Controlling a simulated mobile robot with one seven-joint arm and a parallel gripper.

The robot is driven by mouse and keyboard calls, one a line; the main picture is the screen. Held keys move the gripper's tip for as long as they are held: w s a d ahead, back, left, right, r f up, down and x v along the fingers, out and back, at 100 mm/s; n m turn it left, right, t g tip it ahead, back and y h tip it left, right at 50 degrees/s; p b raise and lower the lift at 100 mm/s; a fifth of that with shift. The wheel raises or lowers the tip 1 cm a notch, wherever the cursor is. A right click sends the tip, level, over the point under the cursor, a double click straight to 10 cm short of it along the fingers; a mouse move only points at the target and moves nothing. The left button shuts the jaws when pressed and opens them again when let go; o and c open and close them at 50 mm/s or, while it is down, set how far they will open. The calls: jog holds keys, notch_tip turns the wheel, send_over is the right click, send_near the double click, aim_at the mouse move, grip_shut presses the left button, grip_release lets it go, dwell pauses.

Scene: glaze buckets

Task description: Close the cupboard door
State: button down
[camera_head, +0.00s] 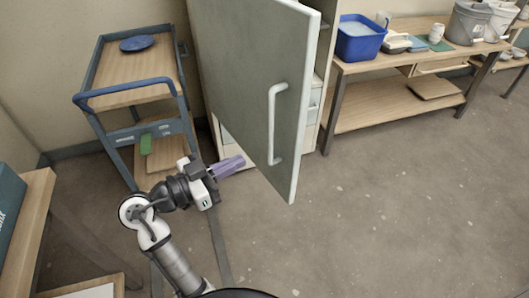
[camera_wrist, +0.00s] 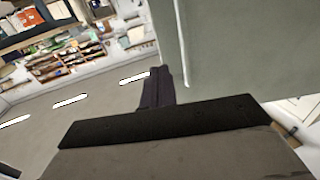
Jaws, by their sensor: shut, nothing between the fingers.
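The cupboard door (camera_head: 250,75) is grey-green and stands wide open, swung out into the room. A white bar handle (camera_head: 272,125) is on its face near the free edge. Part of the cupboard (camera_head: 317,105) with its shelves shows behind the door. My gripper (camera_head: 240,160) is shut and empty, low and to the left of the handle, near the door's lower part. I cannot tell whether it touches the door. In the wrist view the dark fingers (camera_wrist: 158,80) point ahead, with the door (camera_wrist: 245,60) filling the right side.
A blue trolley (camera_head: 128,95) with a blue plate (camera_head: 137,43) stands at the left. A wooden bench (camera_head: 400,50) with a blue tub (camera_head: 360,40) and buckets (camera_head: 468,22) is at the right. A wooden table (camera_head: 30,205) is at the left edge. The floor in front is clear.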

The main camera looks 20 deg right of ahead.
aim_at(294, 134)
jog(key=p+x, duration=0.3)
jog(key=x, duration=1)
jog(key=shift+w+d, duration=0.2)
jog(key=shift+d, duration=0.15)
